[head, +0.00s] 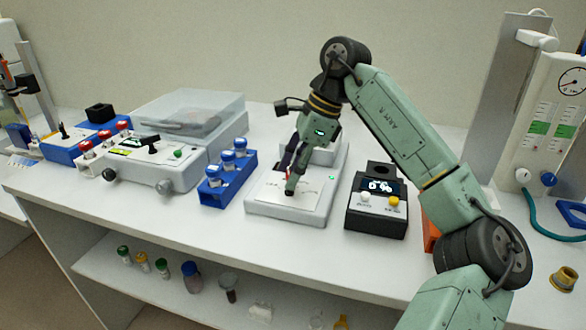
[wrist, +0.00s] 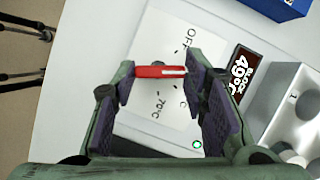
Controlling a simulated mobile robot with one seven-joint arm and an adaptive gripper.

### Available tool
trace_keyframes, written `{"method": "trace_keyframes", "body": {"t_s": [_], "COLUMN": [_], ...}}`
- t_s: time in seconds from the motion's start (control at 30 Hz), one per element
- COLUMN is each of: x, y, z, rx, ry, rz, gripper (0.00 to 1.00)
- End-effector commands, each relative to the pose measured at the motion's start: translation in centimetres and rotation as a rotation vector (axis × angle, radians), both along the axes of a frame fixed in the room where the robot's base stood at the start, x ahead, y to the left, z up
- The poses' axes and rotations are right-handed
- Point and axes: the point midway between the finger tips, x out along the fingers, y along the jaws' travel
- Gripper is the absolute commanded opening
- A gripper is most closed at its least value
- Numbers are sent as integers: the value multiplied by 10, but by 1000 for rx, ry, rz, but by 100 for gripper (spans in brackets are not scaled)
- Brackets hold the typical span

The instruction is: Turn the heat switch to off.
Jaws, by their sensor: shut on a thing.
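The heat switch (wrist: 160,72) is a red bar with a white line at its right end in the wrist view. It sits on a white dial face (wrist: 160,40) printed "OFF" at the upper right and "70°C" lower down. The white line points right, between these two labels. My gripper (wrist: 160,80) is shut on the switch, a finger pad at each end of the bar. In the head view my gripper (head: 291,188) points down onto the white heating unit (head: 258,208), and its fingers mostly hide the switch.
A black box with a display (head: 377,208) stands close on the right. A blue rack of capped vials (head: 222,190) stands close on the left. A white instrument with a clear lid (head: 188,110) is further left. A gas panel (head: 545,130) stands at the far right.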

Motion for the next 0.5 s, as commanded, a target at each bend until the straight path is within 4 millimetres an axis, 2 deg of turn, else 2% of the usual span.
{"method": "trace_keyframes", "body": {"t_s": [0.17,0.2,0.5], "x": [0,0,0], "y": [0,0,0], "z": [0,0,0], "rx": [0,0,0], "ry": [-1,-1,-1], "rz": [0,-1,-1], "gripper": [12,41,60]}}
